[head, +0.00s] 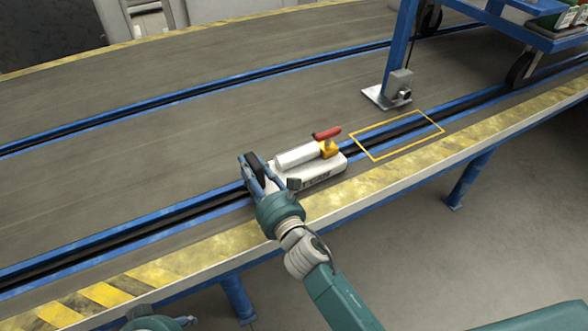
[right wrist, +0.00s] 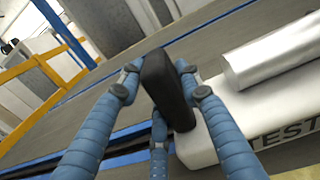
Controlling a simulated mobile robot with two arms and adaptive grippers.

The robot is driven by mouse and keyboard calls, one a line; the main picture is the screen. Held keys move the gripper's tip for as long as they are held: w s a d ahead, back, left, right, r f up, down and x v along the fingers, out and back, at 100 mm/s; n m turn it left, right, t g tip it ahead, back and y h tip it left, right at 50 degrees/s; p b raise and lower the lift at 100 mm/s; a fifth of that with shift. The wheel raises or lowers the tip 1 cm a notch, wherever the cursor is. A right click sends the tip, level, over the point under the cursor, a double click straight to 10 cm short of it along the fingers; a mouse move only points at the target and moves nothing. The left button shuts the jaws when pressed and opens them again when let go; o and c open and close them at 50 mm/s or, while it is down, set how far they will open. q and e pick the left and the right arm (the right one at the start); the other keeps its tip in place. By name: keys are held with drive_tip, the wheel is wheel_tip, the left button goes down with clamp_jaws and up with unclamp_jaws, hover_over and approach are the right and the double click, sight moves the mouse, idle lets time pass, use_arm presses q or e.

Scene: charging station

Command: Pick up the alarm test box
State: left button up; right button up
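The alarm test box is a white box (head: 325,174) with a silver cylinder, a yellow block and a red handle on top. It rests on the blue-edged rail of the conveyor table. A black upright grip (right wrist: 168,88) stands at its left end, and lettering reading "TEST" shows on its side in the right wrist view. My right gripper (head: 257,168) is at that left end. Its blue fingers lie on both sides of the black grip and appear closed against it.
A yellow rectangle outline (head: 398,135) marks the rail right of the box. Behind it stands a blue post on a metal foot (head: 388,96). A blue wheeled cart (head: 535,38) is at the upper right. The grey table surface (head: 170,130) behind the box is clear.

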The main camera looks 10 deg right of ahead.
clamp_jaws()
drive_tip(key=shift+r, duration=0.1)
drive_tip(key=shift+r, duration=0.1)
